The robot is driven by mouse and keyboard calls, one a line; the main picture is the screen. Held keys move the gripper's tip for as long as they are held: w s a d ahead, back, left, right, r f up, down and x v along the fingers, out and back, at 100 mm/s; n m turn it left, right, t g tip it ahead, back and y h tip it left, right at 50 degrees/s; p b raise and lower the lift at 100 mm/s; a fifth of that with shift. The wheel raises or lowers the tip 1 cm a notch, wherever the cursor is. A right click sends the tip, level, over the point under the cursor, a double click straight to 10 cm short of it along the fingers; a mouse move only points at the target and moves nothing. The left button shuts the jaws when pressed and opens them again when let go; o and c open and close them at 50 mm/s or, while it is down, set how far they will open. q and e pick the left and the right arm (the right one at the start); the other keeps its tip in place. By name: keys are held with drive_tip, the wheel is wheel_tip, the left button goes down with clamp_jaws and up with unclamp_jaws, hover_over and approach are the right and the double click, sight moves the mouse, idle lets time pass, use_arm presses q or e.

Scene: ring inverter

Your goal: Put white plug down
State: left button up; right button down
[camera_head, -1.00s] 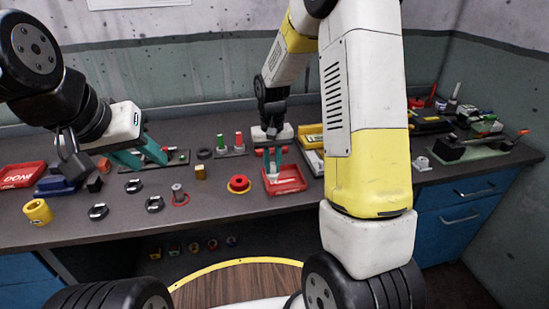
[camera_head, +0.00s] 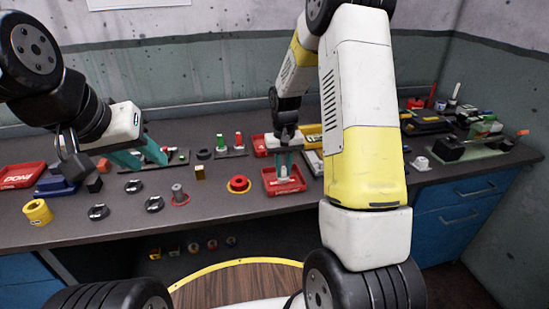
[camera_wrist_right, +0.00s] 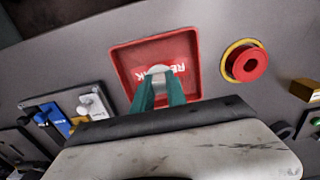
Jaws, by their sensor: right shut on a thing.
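My right gripper (camera_head: 284,176) is over the red tray (camera_head: 301,189) with its teal fingers pointing down. It is shut on the white plug (camera_wrist_right: 158,70), whose pale rounded end shows between the fingertips in the right wrist view. The red tray (camera_wrist_right: 122,60) has white lettering on its floor and lies around and beneath the plug. I cannot tell whether the plug touches the tray floor. My left gripper (camera_head: 143,163) is at the left above the bench, with its teal fingers apart and nothing seen between them.
A red button on a yellow ring (camera_head: 239,184) sits left of the tray. A small gold block (camera_head: 200,172), a grey post on a red ring (camera_head: 179,194) and black nuts (camera_head: 154,204) lie further left. A second red tray (camera_head: 20,176) is at the far left. The bench front is mostly clear.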

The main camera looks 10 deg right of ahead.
sight(283, 167)
drive_tip(key=c, duration=1.3)
unclamp_jaws()
drive_tip(key=shift+c, duration=0.2)
wheel_tip(283, 167, up, 12)
drive_tip(key=s+r+t+y, duration=0.1)
drive_tip(key=s+r+t, duration=0.2)
drive_tip(key=s+r, duration=0.85)
drive_tip(key=s+a+r+t+y, duration=0.1)
drive_tip(key=s+a+r+t, duration=0.1)
drive_tip(key=s, duration=1.1)
drive_tip(key=shift+a+t, duration=0.2)
drive_tip(key=shift+t, duration=0.4)
